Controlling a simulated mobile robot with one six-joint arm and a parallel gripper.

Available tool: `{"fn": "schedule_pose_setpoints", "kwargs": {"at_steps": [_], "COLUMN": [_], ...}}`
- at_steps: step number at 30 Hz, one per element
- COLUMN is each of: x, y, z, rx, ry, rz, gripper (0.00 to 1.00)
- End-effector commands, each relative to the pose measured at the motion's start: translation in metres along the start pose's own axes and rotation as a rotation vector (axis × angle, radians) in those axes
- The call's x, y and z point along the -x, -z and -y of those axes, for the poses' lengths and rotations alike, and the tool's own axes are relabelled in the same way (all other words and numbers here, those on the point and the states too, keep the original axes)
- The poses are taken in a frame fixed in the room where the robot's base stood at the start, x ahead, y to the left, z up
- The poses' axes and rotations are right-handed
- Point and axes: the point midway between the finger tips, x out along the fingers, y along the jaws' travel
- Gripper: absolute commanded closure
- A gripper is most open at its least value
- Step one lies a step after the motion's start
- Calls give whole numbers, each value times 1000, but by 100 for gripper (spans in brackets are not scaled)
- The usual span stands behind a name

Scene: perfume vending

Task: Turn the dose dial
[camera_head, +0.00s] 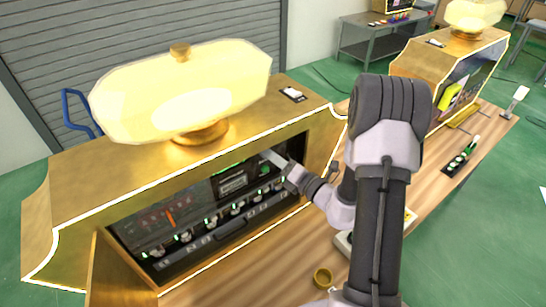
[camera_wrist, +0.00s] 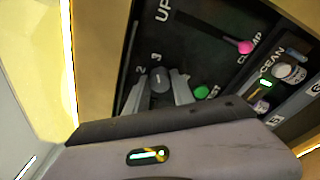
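The dose dial (camera_wrist: 158,80) is a dark grey round knob on the black panel, with the figures 2 and 3 printed beside it in the wrist view. My gripper (camera_wrist: 160,95) has one finger on each side of the dial, close against it. I cannot tell whether the fingers touch or grip it. In the head view my gripper (camera_head: 284,168) reaches into the right end of the gold machine's (camera_head: 130,165) open front. The dial is hidden there.
A pink-tipped lever (camera_wrist: 245,46) and a green button (camera_wrist: 201,92) are near the dial. Several labelled knobs (camera_wrist: 290,73) line the panel's lower row. The gold side wall (camera_wrist: 98,50) is close to my gripper. A wooden counter (camera_head: 255,265) lies in front.

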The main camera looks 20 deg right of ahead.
Motion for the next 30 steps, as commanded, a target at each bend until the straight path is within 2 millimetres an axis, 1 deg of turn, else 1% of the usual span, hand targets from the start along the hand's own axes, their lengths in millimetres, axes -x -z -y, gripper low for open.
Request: {"fn": "schedule_pose_setpoints", "kwargs": {"at_steps": [1,3,4,11,17,23,30], "x": [0,0,0,0,0,0,0], "y": [0,0,0,0,0,0,0], "z": [0,0,0,0,0,-1,-1], "rx": [0,0,0,12,85,237,464], "ry": [0,0,0,1,10,26,52], "rz": [0,0,0,-1,-7,-18,-35], "gripper": [82,96,100,100,100,100,100]}}
